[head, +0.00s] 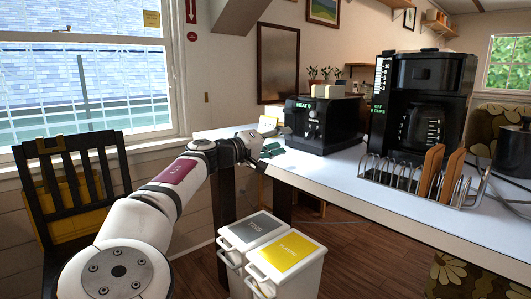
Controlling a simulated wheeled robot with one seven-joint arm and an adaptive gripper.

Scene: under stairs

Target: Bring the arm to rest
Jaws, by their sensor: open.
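My white arm reaches from the lower left up toward the middle of the head view. It ends in my gripper (277,141), which is small and partly hidden by the wrist. The gripper is open, with nothing seen between its fingers. It is at the left end of the white table (355,180), just left of the black toaster (322,124) in the picture. I cannot tell whether it touches the toaster or the table.
A coffee maker (420,105), a toast rack (407,183) with slices and a pot (513,152) stand farther right on the table. A black chair (72,185) is at left.

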